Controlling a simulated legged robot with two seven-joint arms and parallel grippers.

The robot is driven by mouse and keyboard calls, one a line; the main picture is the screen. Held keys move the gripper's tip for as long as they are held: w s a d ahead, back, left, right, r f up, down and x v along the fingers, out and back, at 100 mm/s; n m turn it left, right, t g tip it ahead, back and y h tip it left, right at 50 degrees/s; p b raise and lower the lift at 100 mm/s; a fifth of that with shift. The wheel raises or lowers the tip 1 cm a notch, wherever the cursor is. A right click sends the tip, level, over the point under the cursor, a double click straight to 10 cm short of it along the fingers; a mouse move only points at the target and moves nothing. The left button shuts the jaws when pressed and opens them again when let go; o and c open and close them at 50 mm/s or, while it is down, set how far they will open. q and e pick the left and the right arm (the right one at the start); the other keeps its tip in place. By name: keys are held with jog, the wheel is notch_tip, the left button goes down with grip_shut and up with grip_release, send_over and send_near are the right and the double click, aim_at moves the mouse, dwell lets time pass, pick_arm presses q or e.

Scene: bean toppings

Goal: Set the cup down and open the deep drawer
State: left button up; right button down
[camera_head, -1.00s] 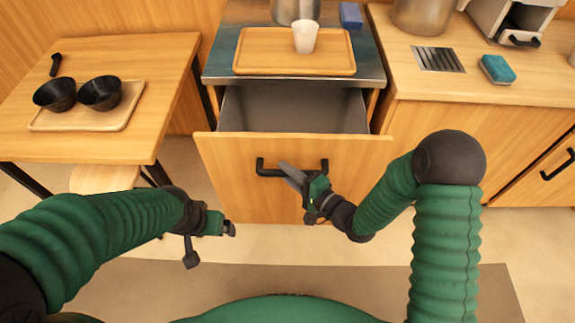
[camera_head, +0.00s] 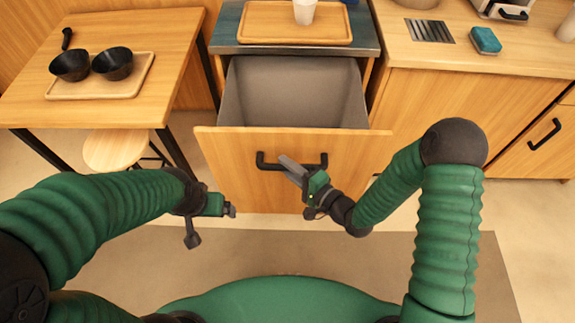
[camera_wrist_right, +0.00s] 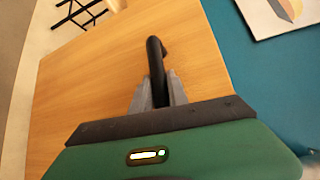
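The deep drawer (camera_head: 293,142) is pulled out below the counter, and its grey inside shows empty. Its black handle (camera_head: 268,162) runs across the wooden front. My right gripper (camera_head: 287,166) is at the handle in the head view. In the right wrist view its two grey fingers (camera_wrist_right: 158,92) are closed on either side of the black handle (camera_wrist_right: 155,62). The white cup (camera_head: 304,12) stands upright on the wooden tray (camera_head: 270,36) on the counter, its top cut off by the frame. My left gripper (camera_head: 213,222) is empty, fingers spread apart, left of the drawer front.
A side table (camera_head: 150,30) at left holds a tray (camera_head: 128,88) with two black bowls (camera_head: 112,63). A stool (camera_head: 116,148) stands below it. The right counter (camera_head: 470,62) carries a teal sponge (camera_head: 485,40) and a drain grate (camera_head: 429,31). Open floor lies before the drawer.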

jog(key=c, duration=1.3)
grip_release()
jog(key=shift+f, duration=0.15)
jog(key=p+v, duration=0.4)
jog(key=v, duration=1.3)
jog(key=shift+w, duration=0.1)
